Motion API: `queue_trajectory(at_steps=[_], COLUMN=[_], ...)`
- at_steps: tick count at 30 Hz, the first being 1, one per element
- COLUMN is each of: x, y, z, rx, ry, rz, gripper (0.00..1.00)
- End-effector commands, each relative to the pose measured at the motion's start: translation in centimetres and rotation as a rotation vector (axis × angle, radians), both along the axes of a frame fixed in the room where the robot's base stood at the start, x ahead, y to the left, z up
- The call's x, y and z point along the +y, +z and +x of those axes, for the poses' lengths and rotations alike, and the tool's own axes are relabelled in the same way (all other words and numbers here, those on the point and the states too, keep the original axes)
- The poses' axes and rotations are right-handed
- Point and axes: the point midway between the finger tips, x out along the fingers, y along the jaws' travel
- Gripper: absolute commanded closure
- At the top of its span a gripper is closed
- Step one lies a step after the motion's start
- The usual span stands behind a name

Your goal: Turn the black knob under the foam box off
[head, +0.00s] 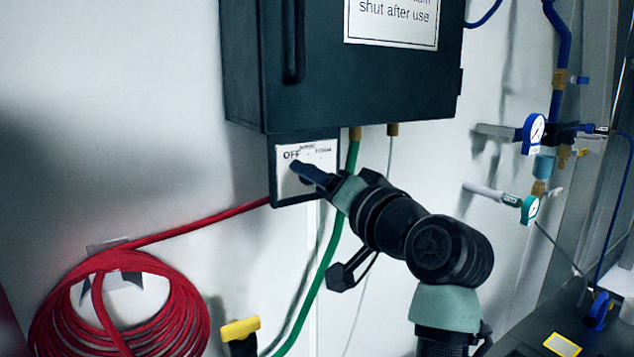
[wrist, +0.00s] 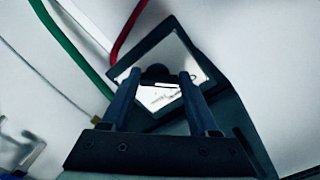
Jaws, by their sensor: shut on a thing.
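The dark foam box (head: 365,75) is mounted on the wall. Under its left part is a small panel (head: 325,158) with a white face and the letters "OFF" at its upper left. The black knob (wrist: 156,73) shows in the wrist view between my gripper's fingertips, in front of the panel's white face (wrist: 188,59). My gripper (head: 300,168) is at the panel in the head view and hides most of the knob there. Its two fingers (wrist: 156,86) are shut on the knob. I cannot tell which way the knob points.
A red hose (head: 122,262) hangs coiled at the lower left and runs to the panel. A green hose (head: 318,275) drops from the box close to my arm. Gauges (head: 535,130) and valves stick out from the wall at right.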

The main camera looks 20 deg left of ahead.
Motion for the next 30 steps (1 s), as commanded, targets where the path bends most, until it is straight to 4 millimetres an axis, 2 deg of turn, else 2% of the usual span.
queue_trajectory(at_steps=[2,3,7,19,23,30], x=[0.0,0.0,0.0,-0.6,-2.2,-6.5], y=[-0.1,-0.1,-0.1,-0.1,-0.3,-0.3], z=[0.0,0.0,0.0,-0.4,-1.6,-4.9], rx=[0.002,0.002,0.001,-0.001,-0.001,-0.002], ry=[0.001,0.001,0.001,-0.002,-0.003,-0.004], rz=[-0.003,-0.003,-0.002,0.002,0.001,0.0], gripper=[0.95,0.34,0.11,0.09,0.09,0.09])
